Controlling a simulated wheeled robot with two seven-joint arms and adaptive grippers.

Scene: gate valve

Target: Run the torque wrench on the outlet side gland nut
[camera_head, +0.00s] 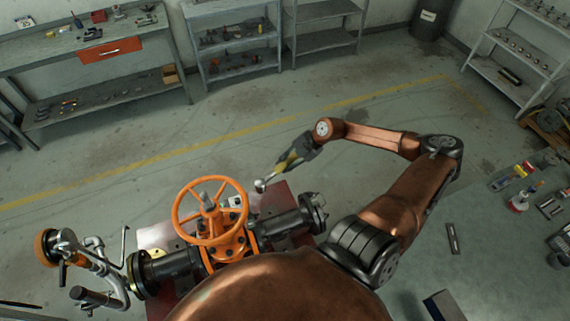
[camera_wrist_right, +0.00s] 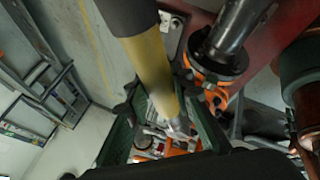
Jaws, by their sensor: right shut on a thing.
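The gate valve (camera_head: 222,243) stands below centre in the head view, with an orange handwheel (camera_head: 209,211) and dark flanged pipes on both sides. My right gripper (camera_head: 291,159) is above and right of the valve. It is shut on the torque wrench (camera_head: 271,178), which slants down left toward the valve. The wrench's bright head is near the handwheel's right side; contact cannot be told. In the right wrist view the wrench (camera_wrist_right: 151,65) shows a black and yellow shaft between dark green fingers. The gland nuts are too small to tell apart. My left gripper is not in view.
A grey bench (camera_head: 475,240) with tools and bottles is at the right. A branched silver pipe (camera_head: 98,262) stands left of the valve. Shelves (camera_head: 235,45) and a workbench (camera_head: 95,45) line the back. The floor between is clear.

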